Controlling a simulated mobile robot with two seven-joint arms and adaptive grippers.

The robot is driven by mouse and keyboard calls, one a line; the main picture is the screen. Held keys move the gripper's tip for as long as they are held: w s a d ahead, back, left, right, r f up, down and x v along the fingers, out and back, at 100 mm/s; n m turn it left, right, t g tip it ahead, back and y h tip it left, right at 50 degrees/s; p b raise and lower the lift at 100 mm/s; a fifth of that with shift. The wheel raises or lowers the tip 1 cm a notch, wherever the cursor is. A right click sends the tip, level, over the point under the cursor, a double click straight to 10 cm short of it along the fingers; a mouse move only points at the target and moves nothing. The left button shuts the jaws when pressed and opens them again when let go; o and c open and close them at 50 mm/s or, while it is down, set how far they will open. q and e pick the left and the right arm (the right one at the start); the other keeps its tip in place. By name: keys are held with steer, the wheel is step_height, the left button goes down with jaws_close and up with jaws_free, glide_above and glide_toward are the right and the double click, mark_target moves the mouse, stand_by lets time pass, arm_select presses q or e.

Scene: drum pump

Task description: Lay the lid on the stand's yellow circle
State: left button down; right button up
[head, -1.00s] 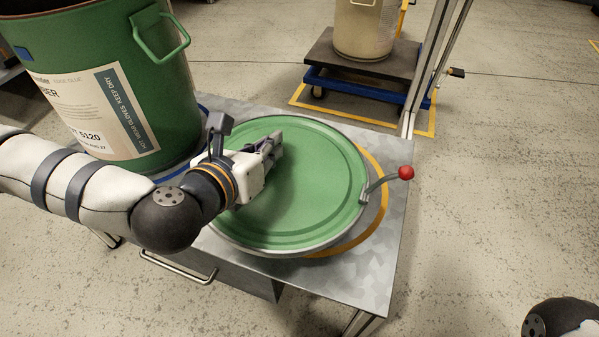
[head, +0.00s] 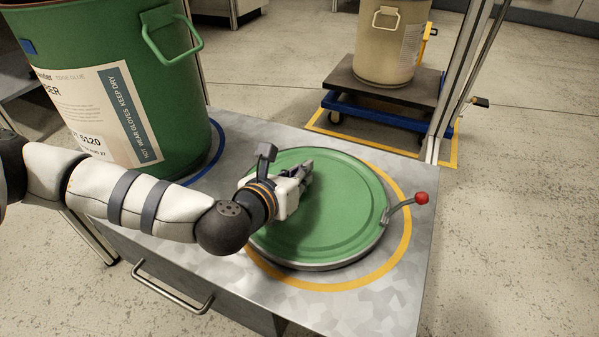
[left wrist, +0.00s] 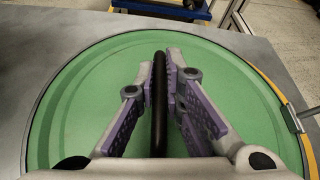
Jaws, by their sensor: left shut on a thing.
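The round green lid (head: 335,225), with a grey rim and a lever ending in a red ball (head: 422,198), lies level over the stand's yellow circle (head: 330,287). The yellow line shows along the lid's front and right; its back left part is hidden. I cannot tell whether the lid touches the stand top. My left gripper (head: 305,170) is over the lid's middle. In the left wrist view its fingers (left wrist: 162,80) are shut on a black bar (left wrist: 158,110) above the green lid (left wrist: 80,110). My right gripper is not in view.
A green drum (head: 120,90) stands on the stand's left, in a blue circle (head: 215,150). The metal stand top (head: 390,300) is bare at the front right. A beige drum (head: 390,50) sits on a blue cart (head: 375,107) behind, near an upright post (head: 455,80).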

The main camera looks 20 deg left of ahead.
arm_select(q)
steer(key=c, duration=1.7)
jaws_free()
steer(key=shift+r, duration=0.1)
steer(key=p+v, duration=0.4)
steer(key=v, duration=0.7)
steer(key=shift+s+r, duration=0.15)
steer(key=shift+s, duration=0.3)
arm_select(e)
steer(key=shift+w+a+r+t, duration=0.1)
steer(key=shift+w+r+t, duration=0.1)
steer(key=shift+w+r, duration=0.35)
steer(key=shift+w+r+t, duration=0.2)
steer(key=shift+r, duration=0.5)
